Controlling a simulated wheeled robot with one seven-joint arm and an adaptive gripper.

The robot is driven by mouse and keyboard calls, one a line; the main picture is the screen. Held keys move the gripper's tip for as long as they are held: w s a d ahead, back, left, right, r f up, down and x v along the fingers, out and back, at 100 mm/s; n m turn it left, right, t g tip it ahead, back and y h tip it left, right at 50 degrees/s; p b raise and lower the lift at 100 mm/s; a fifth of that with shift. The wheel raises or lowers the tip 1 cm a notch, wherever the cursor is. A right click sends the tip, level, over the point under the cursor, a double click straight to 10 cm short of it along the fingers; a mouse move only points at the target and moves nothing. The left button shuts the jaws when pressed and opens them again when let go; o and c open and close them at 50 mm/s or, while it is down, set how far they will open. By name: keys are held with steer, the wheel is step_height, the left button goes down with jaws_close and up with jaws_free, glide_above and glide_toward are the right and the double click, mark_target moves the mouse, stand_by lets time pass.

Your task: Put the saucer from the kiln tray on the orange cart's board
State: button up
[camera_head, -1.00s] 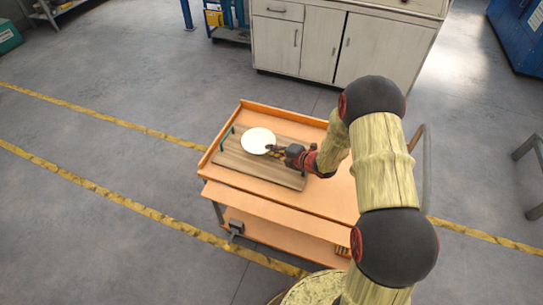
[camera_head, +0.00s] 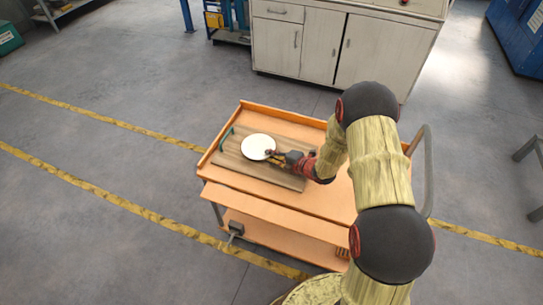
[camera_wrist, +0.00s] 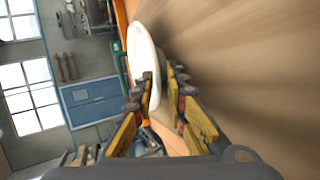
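The white saucer (camera_head: 258,147) is over the left part of the wooden board (camera_head: 285,177) on the orange cart (camera_head: 325,207). My gripper (camera_head: 272,155) is at the saucer's lower right rim, shut on it. In the wrist view the saucer (camera_wrist: 143,55) shows nearly edge-on, with its rim between my fingertips (camera_wrist: 160,78). The brown board surface (camera_wrist: 250,50) lies close on the right there. I cannot tell whether the saucer touches the board. The kiln tray is not identifiable in view.
The cart has a raised orange rim and a grey push handle (camera_head: 427,175) on the right. A white cabinet (camera_head: 340,45) stands behind. The board's right part is bare.

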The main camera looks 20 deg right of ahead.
steer(key=shift+r, duration=0.15)
steer(key=p+v, duration=0.2)
steer(key=v, duration=0.9)
steer(key=shift+s+d+r+p, duration=0.1)
steer(key=shift+s+d+p, duration=0.05)
steer(key=shift+s+p, duration=0.2)
steer(key=w+d+r+m+h, duration=0.2)
steer(key=r, duration=0.3)
steer(key=w+d+r+m+h, duration=0.2)
steer(key=d+r+m, duration=0.1)
steer(key=r, duration=0.2)
steer(key=s+d+r+m+g+h, duration=0.1)
steer(key=s+r+m+h, duration=0.15)
steer(key=r, duration=0.35)
steer(key=s+r+m+h, duration=0.2)
steer(key=s+r+m, duration=0.15)
steer(key=r, duration=0.35)
steer(key=s+a+r+m+g, duration=0.1)
steer(key=s+a+r+m, duration=0.2)
steer(key=s, duration=0.6)
steer(key=s+a+r+m+g+y, duration=0.1)
steer(key=s+a+r+m, duration=0.2)
steer(key=s+m, duration=0.3)
steer(key=s+a+r+m+g, duration=0.2)
steer(key=s+a+r+m, duration=0.1)
steer(key=s, duration=0.9)
steer(key=shift+a+m+y, duration=0.35)
steer(key=shift+a+m, duration=0.35)
steer(key=shift+a, duration=0.55)
